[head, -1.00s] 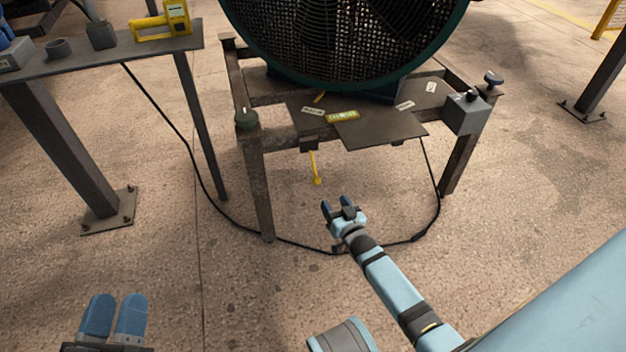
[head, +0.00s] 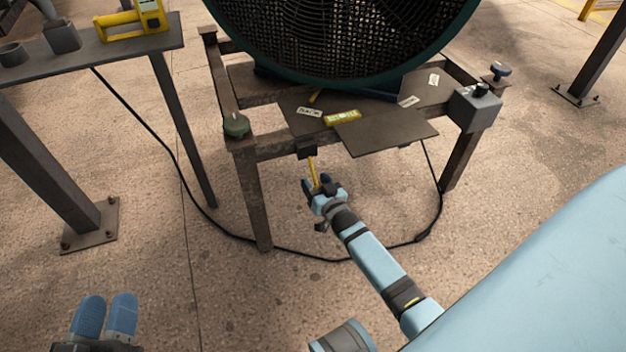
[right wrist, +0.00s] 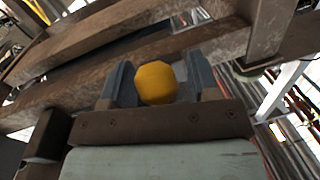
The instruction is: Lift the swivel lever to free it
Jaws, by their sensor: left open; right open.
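The yellow swivel lever (head: 313,171) hangs down from a dark bracket (head: 307,151) under the front rail of the steel stand. My right gripper (head: 320,184) is open at the lever's lower end. In the right wrist view the lever's round yellow knob (right wrist: 156,83) shows between the two open fingers of that gripper (right wrist: 165,85); I cannot tell whether either finger touches it. In the head view the gripper partly hides the lever's bottom end. My left gripper (head: 105,316) is open and empty at the lower left, far from the stand.
The stand (head: 250,190) carries a large round fan (head: 345,35), a yellow level (head: 342,117) and a grey box (head: 475,107). A side table (head: 90,50) with a yellow tool (head: 130,22) stands at left. A black cable (head: 200,208) lies on the floor around the stand's legs.

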